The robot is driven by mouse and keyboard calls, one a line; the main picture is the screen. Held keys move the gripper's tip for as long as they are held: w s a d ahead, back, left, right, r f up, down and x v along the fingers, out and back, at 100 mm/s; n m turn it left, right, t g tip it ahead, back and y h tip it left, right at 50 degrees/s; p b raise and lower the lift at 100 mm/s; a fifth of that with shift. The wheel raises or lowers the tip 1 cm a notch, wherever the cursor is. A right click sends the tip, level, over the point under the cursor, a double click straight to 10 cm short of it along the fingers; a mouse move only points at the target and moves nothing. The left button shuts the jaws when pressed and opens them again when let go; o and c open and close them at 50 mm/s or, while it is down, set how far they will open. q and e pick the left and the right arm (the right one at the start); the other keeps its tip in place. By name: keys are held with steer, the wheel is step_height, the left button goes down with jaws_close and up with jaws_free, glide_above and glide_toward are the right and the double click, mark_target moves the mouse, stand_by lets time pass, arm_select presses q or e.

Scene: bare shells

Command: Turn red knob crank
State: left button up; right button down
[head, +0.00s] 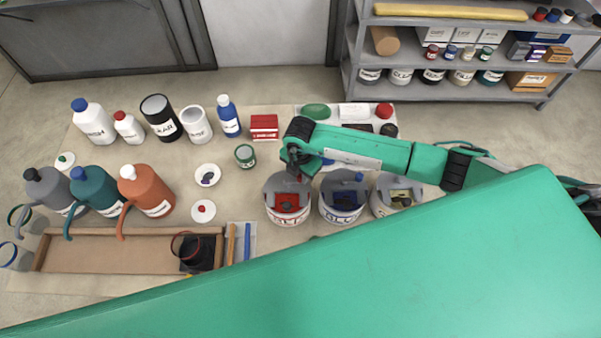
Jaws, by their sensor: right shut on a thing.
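The red-labelled round canister (287,203) stands on the table near the middle, with a grey rim and red contents showing in its top opening. My right gripper (300,172) comes in from the right and points down at the back of this canister's top. It is shut on the red knob of the crank, which is mostly hidden by the dark fingers and wrist. My left gripper is not in view.
A blue canister (341,204) and a yellow one (388,202) stand close on the right. A green can (245,156) and a red box (264,127) stand to the left and behind. Jugs, bottles and a wooden tray (120,231) fill the left. My own green body covers the front.

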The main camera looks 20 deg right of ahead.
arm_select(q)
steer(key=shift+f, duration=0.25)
arm_select(e)
steer(key=shift+w, duration=0.15)
